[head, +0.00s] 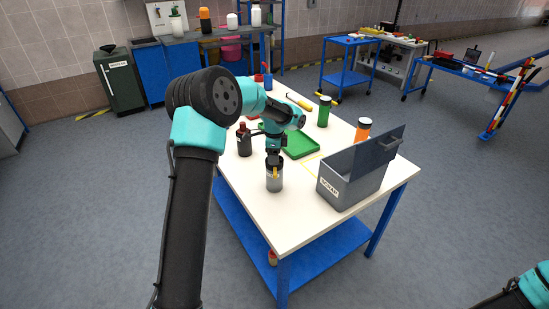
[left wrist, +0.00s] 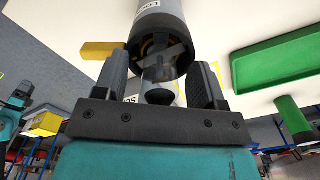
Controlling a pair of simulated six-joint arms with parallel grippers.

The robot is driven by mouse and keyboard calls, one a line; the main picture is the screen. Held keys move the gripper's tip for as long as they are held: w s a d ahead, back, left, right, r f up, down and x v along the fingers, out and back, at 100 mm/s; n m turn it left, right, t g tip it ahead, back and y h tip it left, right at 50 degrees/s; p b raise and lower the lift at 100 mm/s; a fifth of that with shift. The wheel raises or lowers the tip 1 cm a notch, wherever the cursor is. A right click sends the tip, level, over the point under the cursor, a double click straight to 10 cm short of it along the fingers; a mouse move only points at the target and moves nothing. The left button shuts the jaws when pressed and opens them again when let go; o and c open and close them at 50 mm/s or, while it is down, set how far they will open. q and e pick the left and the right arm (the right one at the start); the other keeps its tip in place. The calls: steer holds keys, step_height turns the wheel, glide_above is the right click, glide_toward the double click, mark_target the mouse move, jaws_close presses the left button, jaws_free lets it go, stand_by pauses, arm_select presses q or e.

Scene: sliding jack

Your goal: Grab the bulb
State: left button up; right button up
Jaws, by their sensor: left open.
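A grey cylinder (head: 274,183) with a yellow tab stands near the left edge of the white table. It also shows in the left wrist view (left wrist: 160,22), with its open mouth towards my gripper. A clear, glassy piece with a dark rounded tip (left wrist: 160,96), which looks like the bulb, shows at that mouth. My left gripper (head: 273,160) is directly above the cylinder, pointing down. In the left wrist view its open fingers (left wrist: 159,88) are on either side of the clear piece, with visible gaps. My right gripper is out of view.
A grey box (head: 345,190) with a raised lid stands right of the cylinder. A dark red bottle (head: 244,140) is close on the left. A green tray (head: 301,146), a green container (head: 324,112) and an orange one (head: 362,130) stand farther back. The front table corner is clear.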

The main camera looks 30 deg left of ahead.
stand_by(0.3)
arm_select(q)
steer(key=c, duration=1)
steer(key=shift+r, duration=0.1)
steer(key=shift+r, duration=1.7)
steer(key=s+d+r, duration=0.1)
steer(key=s+d, duration=0.7)
steer(key=s, duration=0.5)
steer(key=shift+s+d+r, duration=0.2)
steer(key=shift+s+r, duration=0.05)
steer(key=shift+s, duration=0.1)
